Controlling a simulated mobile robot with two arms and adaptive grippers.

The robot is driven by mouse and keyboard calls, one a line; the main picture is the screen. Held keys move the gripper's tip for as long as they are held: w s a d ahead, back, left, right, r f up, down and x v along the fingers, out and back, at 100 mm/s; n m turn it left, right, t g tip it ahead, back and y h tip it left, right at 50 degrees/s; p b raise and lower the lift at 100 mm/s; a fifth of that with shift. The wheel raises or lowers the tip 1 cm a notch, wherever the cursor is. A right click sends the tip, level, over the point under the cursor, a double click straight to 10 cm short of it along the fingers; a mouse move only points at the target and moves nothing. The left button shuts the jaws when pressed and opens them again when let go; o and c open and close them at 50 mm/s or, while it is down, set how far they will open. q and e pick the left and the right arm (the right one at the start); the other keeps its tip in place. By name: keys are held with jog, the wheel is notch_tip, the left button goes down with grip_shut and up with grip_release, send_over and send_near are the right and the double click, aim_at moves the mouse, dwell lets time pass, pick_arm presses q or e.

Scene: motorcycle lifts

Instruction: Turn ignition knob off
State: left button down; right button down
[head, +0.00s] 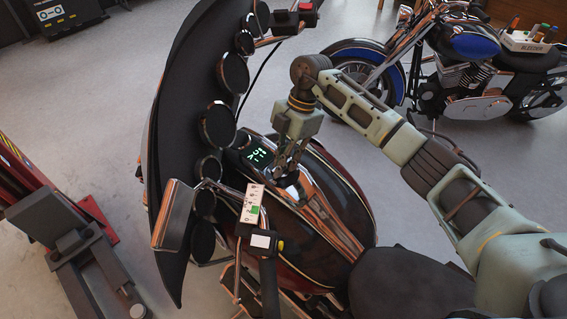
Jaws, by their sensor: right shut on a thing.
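A dark red and black motorcycle fills the middle of the head view, with a chrome console on its tank (318,210). My right gripper (287,168) points down at the console, just right of the green-lit display (257,151). Its fingers are shut on what appears to be the ignition knob; they largely hide it, so its setting cannot be read. My left gripper is not in view.
A handlebar grip with a white labelled box (252,204) stands close below my right gripper. The black fairing (181,130) rises to the left. A red and dark lift (75,235) is at far left. A blue motorcycle (470,50) with a tray (527,41) stands behind.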

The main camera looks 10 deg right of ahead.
jog(key=shift+w+r+n, duration=0.1)
jog(key=shift+n, duration=0.3)
jog(key=c, duration=1.7)
grip_release()
jog(key=v, duration=1.2)
jog(key=shift+a, duration=0.1)
